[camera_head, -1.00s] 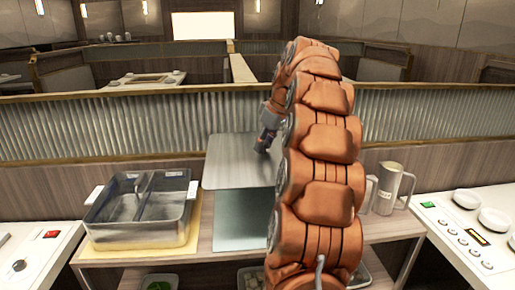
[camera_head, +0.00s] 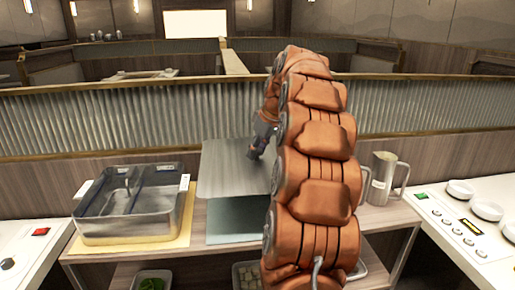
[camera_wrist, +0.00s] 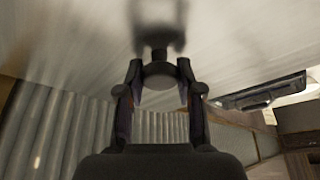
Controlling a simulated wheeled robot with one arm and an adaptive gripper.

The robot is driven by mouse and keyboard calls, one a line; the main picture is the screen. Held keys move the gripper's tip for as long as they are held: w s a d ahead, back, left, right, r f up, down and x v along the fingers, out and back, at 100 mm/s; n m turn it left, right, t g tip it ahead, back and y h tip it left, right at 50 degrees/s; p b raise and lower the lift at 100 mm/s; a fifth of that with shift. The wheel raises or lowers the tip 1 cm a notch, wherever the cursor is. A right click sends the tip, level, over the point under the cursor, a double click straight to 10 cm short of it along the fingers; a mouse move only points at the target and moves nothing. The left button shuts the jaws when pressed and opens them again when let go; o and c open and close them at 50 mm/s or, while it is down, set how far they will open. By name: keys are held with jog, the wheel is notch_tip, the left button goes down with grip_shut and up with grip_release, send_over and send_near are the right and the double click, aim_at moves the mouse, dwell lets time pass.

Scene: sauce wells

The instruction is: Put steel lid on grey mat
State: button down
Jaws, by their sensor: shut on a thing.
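The steel lid (camera_head: 222,168) is a flat, pale metal sheet in the head view. It is held above the shelf, over the back part of the grey mat (camera_head: 236,222). My gripper (camera_head: 255,152) is at the lid's right side, partly hidden by my orange arm. In the wrist view, my gripper (camera_wrist: 160,78) has its fingers closed around the dark round knob (camera_wrist: 160,70) on the lid. The lid's surface (camera_wrist: 80,40) fills the upper part of that view. The lid hides the back of the mat, and my arm hides its right side.
A divided steel pan (camera_head: 132,205) stands on a yellow mat (camera_head: 125,250) left of the grey mat. A metal pitcher (camera_head: 381,178) stands to the right beyond my arm. A corrugated partition (camera_head: 120,122) runs behind. Counters with controls flank both sides.

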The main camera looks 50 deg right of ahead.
aim_at(259, 159)
jog(key=shift+f+b, duration=4.1)
jog(key=shift+f, duration=3.25)
jog(key=shift+f, duration=0.4)
jog(key=c, duration=0.7)
grip_release()
jog(key=shift+o, duration=0.4)
jog(key=shift+b, duration=0.3)
jog(key=o, duration=0.6)
jog(key=shift+r, duration=0.2)
jog(key=shift+r+p, duration=2.05)
jog(key=shift+r, duration=3.25)
